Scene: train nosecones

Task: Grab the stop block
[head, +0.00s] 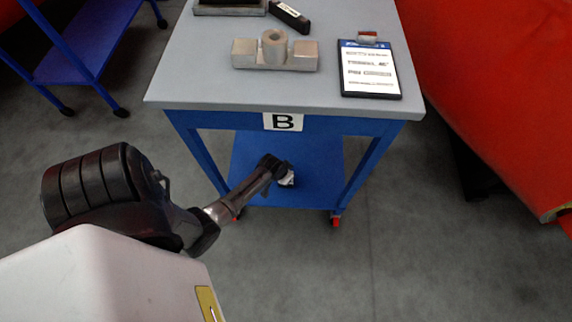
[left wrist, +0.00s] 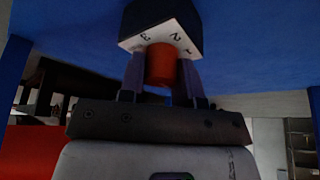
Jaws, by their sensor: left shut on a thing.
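A dark block (left wrist: 160,20) with a white numbered face and a red round knob (left wrist: 160,66) shows in the left wrist view; it looks like the stop block. My left gripper (left wrist: 160,82) has its two fingers on either side of the red knob and is shut on it. The block is at or very close to a blue surface; I cannot tell whether it touches. In the head view my left gripper (head: 277,170) is over the lower blue shelf, with a small white part of the block (head: 287,178) showing beside it. My right gripper is not in view.
The grey tabletop (head: 215,93) marked B is above the lower shelf (head: 325,160). It carries a metal block with a cylinder (head: 274,52), a clipboard (head: 369,70) and a small black item (head: 289,17). Blue legs flank the shelf. A red body (head: 490,70) stands right.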

